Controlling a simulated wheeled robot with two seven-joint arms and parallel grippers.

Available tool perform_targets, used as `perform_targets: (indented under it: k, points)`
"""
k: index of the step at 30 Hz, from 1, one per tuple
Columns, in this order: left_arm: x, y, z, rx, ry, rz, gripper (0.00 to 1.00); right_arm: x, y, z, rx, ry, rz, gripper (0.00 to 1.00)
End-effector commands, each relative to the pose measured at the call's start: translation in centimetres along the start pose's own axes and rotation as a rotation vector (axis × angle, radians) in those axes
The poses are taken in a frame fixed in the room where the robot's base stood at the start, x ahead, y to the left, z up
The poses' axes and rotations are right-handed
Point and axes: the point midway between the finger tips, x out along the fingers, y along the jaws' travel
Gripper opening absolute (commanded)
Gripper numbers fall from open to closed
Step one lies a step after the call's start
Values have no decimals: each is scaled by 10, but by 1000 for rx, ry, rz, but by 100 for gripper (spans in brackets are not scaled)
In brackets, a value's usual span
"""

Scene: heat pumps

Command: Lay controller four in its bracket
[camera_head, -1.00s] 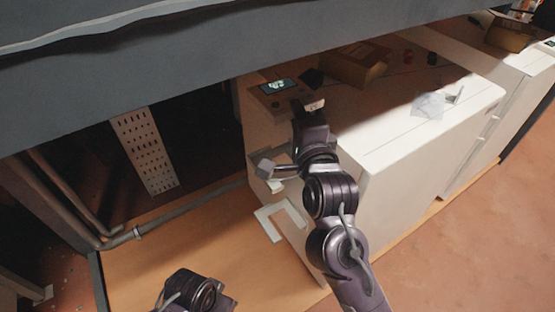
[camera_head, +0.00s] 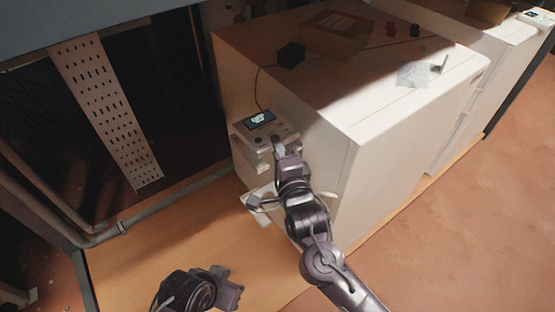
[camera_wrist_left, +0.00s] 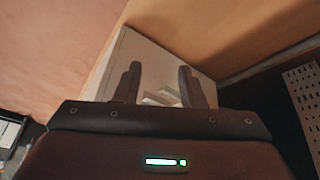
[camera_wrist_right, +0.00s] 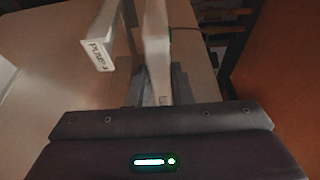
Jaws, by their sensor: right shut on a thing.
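Controller four, a pale flat box with a lit dark screen (camera_head: 259,120), is held by my right gripper (camera_head: 279,147) at its near edge. It is beside the end face of the white heat pump, screen up. In the right wrist view the controller (camera_wrist_right: 157,45) stands edge-on between the jaws. A white bracket arm (camera_wrist_right: 100,45) with a small label is to its left, apart from it; the label is hard to read. In the head view my right arm hides much of the bracket. My left gripper (camera_wrist_left: 159,85) is open and empty, low at the front.
A perforated metal strip (camera_head: 105,110) and floor pipes are at left.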

Motion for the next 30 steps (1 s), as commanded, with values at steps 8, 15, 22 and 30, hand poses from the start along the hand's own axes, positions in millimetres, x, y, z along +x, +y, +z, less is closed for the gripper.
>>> perform_targets:
  k: [8, 15, 22, 30]
  points:
    - [4, 9, -5, 14, 53, 18, 36, 0, 32, -1, -1, 1, -3, 0]
    - [5, 9, -4, 14, 53, 19, 36, 0, 33, 0, 0, 1, -1, 0]
    - [5, 9, -6, 15, 64, 19, 36, 0, 35, 0, -1, 0, 1, 40]
    - [4, 10, -6, 15, 64, 19, 36, 0, 34, 0, -1, 0, 1, 42]
